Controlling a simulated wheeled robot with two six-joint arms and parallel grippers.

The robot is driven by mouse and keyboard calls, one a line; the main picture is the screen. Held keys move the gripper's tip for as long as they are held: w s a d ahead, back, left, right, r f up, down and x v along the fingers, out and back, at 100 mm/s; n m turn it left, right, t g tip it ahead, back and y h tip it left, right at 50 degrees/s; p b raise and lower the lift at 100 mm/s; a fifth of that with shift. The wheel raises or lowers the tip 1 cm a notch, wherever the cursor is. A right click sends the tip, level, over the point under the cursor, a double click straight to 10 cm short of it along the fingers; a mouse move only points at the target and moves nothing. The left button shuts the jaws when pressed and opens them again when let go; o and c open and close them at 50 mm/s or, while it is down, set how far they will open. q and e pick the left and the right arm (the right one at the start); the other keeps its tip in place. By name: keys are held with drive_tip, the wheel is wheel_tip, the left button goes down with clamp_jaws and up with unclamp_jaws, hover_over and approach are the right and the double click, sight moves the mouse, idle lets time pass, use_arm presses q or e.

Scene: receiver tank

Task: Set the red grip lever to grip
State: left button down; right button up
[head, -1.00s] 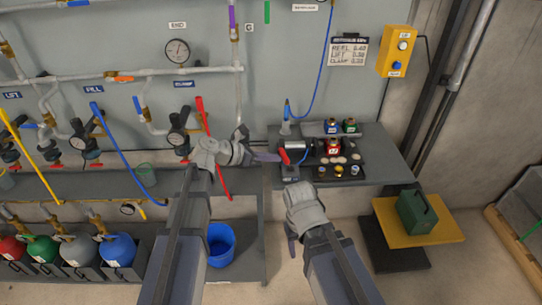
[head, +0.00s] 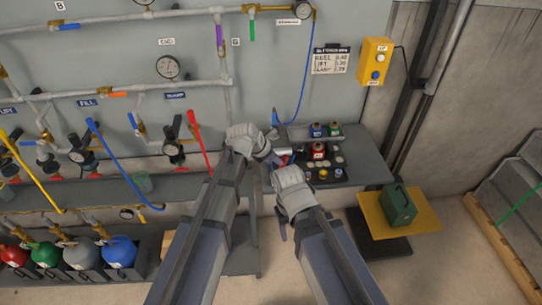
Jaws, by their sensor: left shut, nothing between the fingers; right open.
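The red grip lever (head: 285,160) is on a small device at the left end of the bench top. Only a small bit of red shows, because my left gripper covers most of it. My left gripper (head: 274,157) is shut and empty, right at the lever's left side. I cannot tell whether it touches the lever. The lever's setting cannot be read. My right gripper (head: 282,228) is open and empty, lower in the view, in front of the bench edge with its fingers pointing down.
Small coloured containers, including a red one (head: 318,151), stand on the dark bench (head: 368,165) right of the lever. A long red handle (head: 199,141) hangs at the wall pipes on the left. A green case (head: 398,205) sits on a yellow stand (head: 425,216).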

use_arm(q)
drive_tip(key=shift+w+d, duration=0.1)
drive_tip(key=shift+d, duration=0.95)
drive_tip(key=p+v, duration=1)
drive_tip(key=v, duration=0.3)
drive_tip(key=shift+s+a, duration=0.25)
drive_tip(key=shift+s, duration=0.2)
drive_tip(key=shift+f, duration=0.2)
